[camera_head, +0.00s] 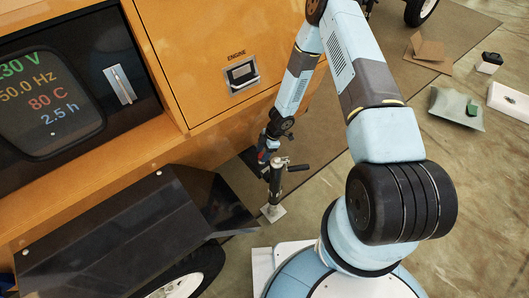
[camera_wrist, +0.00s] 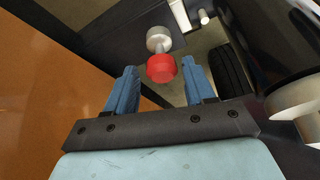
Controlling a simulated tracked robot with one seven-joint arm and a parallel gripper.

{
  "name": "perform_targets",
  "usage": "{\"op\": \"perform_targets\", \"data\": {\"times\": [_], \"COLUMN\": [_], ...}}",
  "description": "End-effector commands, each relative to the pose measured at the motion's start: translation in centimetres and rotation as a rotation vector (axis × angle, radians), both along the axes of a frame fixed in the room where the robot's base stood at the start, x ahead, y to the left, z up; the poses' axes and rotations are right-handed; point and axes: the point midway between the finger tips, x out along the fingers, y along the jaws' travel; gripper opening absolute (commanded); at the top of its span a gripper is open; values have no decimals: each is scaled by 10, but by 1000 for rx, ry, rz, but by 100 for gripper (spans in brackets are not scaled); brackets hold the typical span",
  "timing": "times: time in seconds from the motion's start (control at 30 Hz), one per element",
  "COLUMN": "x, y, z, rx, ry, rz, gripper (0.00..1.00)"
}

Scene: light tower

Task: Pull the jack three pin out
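The jack (camera_head: 275,186) stands upright beside the orange machine, with a crank handle at its top and a pale foot plate on the floor. In the wrist view, a pin with a red round knob (camera_wrist: 161,68) and a grey metal collar (camera_wrist: 158,40) sticks out from a dark part. My gripper (camera_wrist: 160,76) is open, with one blue finger on each side of the red knob and a visible gap on both sides. In the head view, my gripper (camera_head: 267,150) is at the jack's upper part; its fingers are small and partly hidden there.
The orange machine body (camera_head: 215,50) with an engine latch (camera_head: 242,74) rises close on the left. A black fender (camera_head: 130,235) and a wheel (camera_head: 185,280) are at lower left. Cardboard pieces (camera_head: 428,50) and a grey pad (camera_head: 455,107) lie on the floor at right.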

Motion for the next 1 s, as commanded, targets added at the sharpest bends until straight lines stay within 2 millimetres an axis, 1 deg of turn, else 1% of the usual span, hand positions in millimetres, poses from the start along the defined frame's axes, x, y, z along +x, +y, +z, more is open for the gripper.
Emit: {"op": "perform_targets", "data": {"times": [0.03, 0.07, 0.53, 0.83, 1.0], "x": [0, 0, 2, 3, 4], "y": [0, 0, 0, 0, 0], "z": [0, 0, 0, 2, 13], "rx": [0, 0, 1, 0, -1], "ry": [0, 0, -3, -5, -6], "rz": [0, 0, -1, -2, 1], "gripper": [48, 46, 1, 0, 0]}}
